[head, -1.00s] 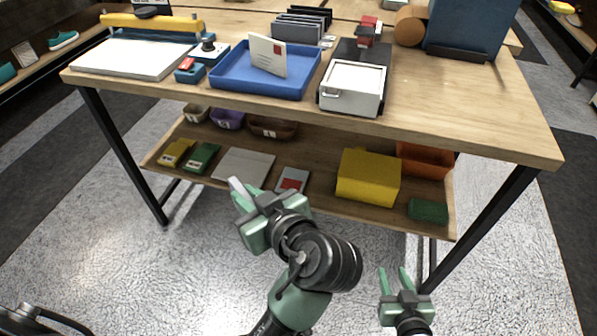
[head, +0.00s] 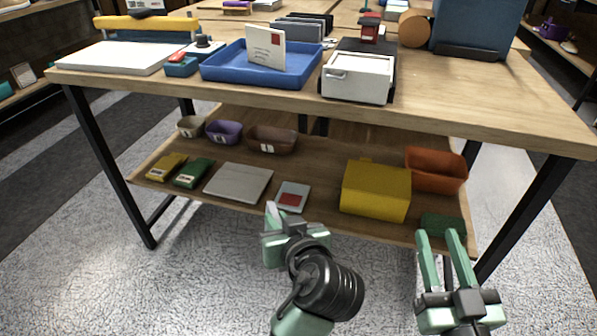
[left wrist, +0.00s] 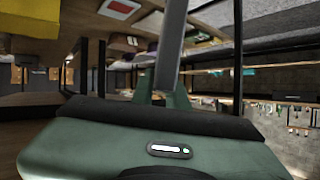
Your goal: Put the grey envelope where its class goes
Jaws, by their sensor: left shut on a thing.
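My left gripper (head: 275,222) is low in front of the table, at the front edge of the lower shelf. It is shut on a thin grey flat thing, which looks like the grey envelope (head: 271,210); only a small end of it shows in the head view. In the left wrist view the grey envelope (left wrist: 171,45) stands edge-on as a narrow strip between the fingers. My right gripper (head: 443,240) is open and empty in front of the shelf's right end.
The lower shelf (head: 320,165) holds beige (head: 190,126), purple (head: 223,132), brown (head: 272,139) and orange (head: 436,170) bins, a yellow box (head: 375,190), and a grey flat packet (head: 238,183). On the tabletop, a blue tray (head: 225,75) holds a white envelope (head: 265,47).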

